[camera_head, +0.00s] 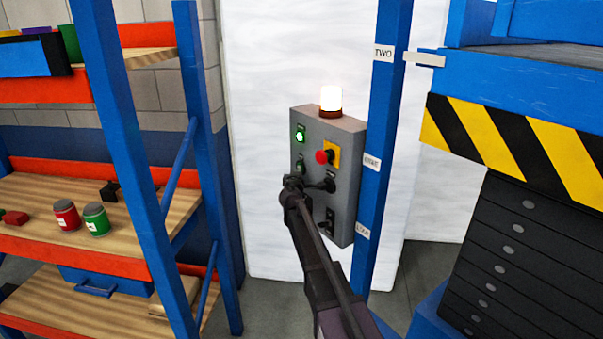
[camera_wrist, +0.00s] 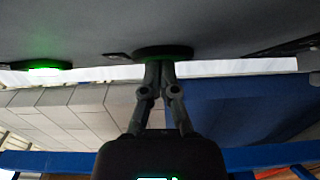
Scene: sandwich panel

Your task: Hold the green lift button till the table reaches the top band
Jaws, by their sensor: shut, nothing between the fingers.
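The grey control panel (camera_head: 345,200) hangs by the blue post. A green lamp (camera_head: 299,134) glows at its upper left; a green glow also shows in the wrist view (camera_wrist: 42,67). Below it is a small green button (camera_head: 300,167), partly behind my gripper (camera_head: 294,183). In the wrist view my gripper (camera_wrist: 160,66) is shut and empty, its fingertips at a dark round button collar (camera_wrist: 163,51) with a faint green edge; I cannot tell how far it is pressed. The lift table (camera_head: 520,85) is at right, its pale pointer (camera_head: 425,59) near the label TWO (camera_head: 384,53).
A red mushroom button (camera_head: 322,157) on a yellow plate and a dark knob (camera_head: 328,185) sit close to my gripper. A lit beacon (camera_head: 331,99) tops the panel. A shelf rack with cans (camera_head: 66,215) stands left. Black bellows (camera_head: 510,250) hang under the table.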

